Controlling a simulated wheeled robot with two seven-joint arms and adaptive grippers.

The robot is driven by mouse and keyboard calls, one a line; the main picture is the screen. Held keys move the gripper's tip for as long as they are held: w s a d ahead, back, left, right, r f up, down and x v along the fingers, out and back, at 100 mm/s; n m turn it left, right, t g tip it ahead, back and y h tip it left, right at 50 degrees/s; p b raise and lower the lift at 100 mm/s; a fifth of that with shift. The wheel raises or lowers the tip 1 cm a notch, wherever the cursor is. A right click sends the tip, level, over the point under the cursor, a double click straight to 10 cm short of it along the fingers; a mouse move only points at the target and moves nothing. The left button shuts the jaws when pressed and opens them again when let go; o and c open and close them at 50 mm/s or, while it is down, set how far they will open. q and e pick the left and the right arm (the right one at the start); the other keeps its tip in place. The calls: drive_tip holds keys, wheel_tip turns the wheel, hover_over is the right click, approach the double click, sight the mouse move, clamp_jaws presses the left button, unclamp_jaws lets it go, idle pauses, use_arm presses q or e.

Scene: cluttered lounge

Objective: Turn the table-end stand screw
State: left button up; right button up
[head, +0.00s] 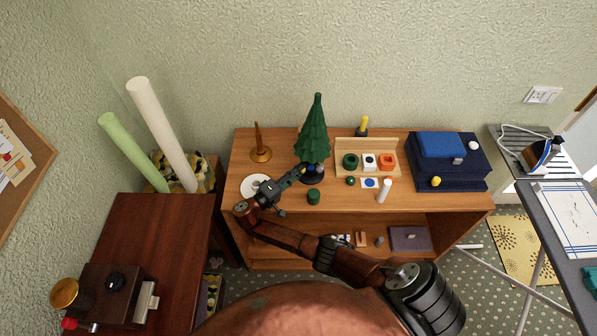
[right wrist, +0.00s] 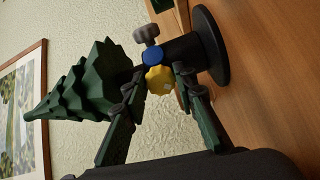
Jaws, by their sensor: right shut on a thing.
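A small green tree (head: 313,135) stands upright in a dark round stand (head: 314,179) on the wooden shelf unit. The stand has a yellow screw (right wrist: 159,79), a blue screw (right wrist: 153,57) and a grey screw (right wrist: 146,32). My right gripper (head: 300,173) reaches the stand from its front left. In the wrist view its fingers (right wrist: 160,84) are on either side of the yellow screw and shut on it. My left gripper is not in view.
A green cylinder (head: 313,197) stands close in front. A block holder (head: 366,145) and navy box (head: 455,178) are to the right.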

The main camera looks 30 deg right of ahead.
drive_tip(key=o, duration=1.2)
drive_tip(key=shift+c, duration=0.2)
drive_tip(key=v, duration=1.2)
drive_tip(key=shift+s, duration=0.1)
